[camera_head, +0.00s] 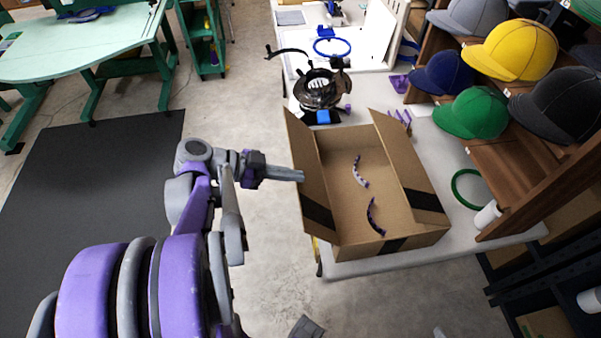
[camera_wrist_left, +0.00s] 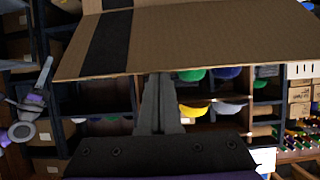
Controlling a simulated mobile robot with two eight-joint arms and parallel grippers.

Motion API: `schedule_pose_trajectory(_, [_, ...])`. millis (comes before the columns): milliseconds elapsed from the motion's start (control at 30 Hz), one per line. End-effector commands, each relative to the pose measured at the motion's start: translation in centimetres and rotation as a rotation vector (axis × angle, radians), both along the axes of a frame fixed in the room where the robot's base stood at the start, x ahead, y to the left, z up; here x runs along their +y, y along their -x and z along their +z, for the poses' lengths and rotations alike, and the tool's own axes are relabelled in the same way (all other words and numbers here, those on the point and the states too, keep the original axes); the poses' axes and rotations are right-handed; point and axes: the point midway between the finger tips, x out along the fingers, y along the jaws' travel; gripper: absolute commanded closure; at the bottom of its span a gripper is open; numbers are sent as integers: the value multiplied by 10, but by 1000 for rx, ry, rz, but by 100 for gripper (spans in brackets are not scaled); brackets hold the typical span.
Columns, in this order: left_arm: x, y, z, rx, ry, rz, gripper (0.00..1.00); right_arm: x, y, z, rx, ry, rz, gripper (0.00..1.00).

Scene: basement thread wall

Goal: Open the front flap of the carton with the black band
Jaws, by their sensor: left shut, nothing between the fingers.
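The open brown carton (camera_head: 412,236) stands on the white table, with a black band across its flaps and wall. Its left flap (camera_head: 308,165) leans up and outward on the side facing my left arm. Its right flap (camera_head: 408,165) is folded outward. My left gripper (camera_head: 301,176) is shut and empty, its tip at the outer face of the left flap; I cannot tell whether it touches. In the left wrist view the banded flap (camera_wrist_left: 190,42) spans the top, above the shut fingers (camera_wrist_left: 158,105). My right gripper is not seen.
Two curved patterned strips (camera_head: 375,216) lie in the carton. A dark round device (camera_head: 320,90) stands behind it. A green ring (camera_head: 468,188) and a white cylinder (camera_head: 487,216) lie right, beside shelves of caps (camera_head: 510,50).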

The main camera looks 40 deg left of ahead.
Motion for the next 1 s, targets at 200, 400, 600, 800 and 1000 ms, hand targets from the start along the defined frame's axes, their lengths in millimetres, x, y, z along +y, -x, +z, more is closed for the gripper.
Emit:
schedule_pose_trajectory(200, [3,4,-7,2,0,0,100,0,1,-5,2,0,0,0])
schedule_pose_trajectory(400, [4,4,-9,2,0,0,100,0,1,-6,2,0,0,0])
schedule_pose_trajectory(600, [4,4,-9,2,0,0,100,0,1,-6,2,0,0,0])
schedule_pose_trajectory(800, [4,4,-8,2,0,0,100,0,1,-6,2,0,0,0])
schedule_pose_trajectory(1000, [4,4,-2,1,0,0,100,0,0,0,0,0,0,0])
